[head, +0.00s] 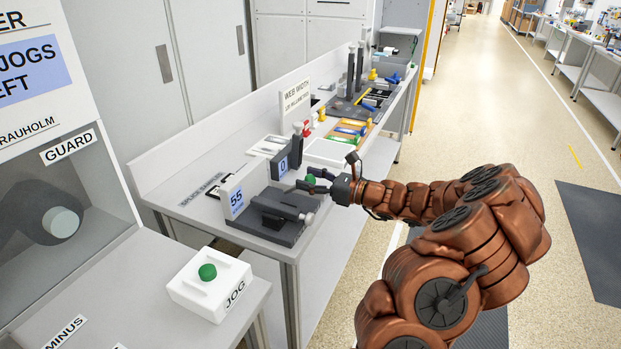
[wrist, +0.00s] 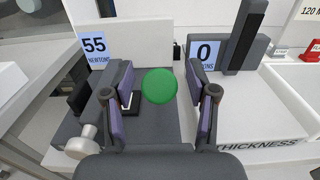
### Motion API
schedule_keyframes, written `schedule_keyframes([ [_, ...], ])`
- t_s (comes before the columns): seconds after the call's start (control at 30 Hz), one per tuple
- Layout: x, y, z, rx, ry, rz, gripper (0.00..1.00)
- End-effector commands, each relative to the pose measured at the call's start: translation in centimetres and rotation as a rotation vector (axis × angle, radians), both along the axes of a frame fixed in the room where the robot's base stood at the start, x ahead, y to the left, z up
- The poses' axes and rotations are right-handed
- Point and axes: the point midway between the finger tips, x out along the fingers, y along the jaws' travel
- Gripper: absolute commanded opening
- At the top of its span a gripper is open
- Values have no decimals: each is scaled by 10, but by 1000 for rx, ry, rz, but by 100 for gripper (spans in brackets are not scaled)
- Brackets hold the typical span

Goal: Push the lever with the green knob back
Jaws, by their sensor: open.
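The lever's green knob (head: 310,180) is a round green ball by the dark grey device on the bench. In the wrist view the green knob (wrist: 160,86) sits between the two fingers of my gripper (wrist: 160,100), near their tips. My gripper (head: 312,181) is open, with a finger on either side of the knob; I cannot tell whether either finger touches it. The lever's shaft below the knob is hidden. The dark base (head: 275,228) lies under and beside the gripper. A display reading 55 newtons (wrist: 95,48) stands behind at the left, and one reading 0 (wrist: 205,52) at the right.
A light grey knob on a rod (wrist: 82,146) is close to the left finger. A dark upright post (wrist: 246,35) stands behind at the right. A white box with a green JOG button (head: 208,272) is on the nearer bench. Tools lie farther back along the bench (head: 370,95).

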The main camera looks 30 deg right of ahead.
Motion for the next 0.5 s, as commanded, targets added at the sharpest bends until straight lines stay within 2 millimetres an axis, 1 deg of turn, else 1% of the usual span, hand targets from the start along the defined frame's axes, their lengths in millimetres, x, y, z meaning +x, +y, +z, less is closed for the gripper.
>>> schedule_keyframes([
  [0.27, 1, 0, 0, -1, -1, 0, 58],
  [0.5, 1, 0, 0, -1, -1, -1, 33],
])
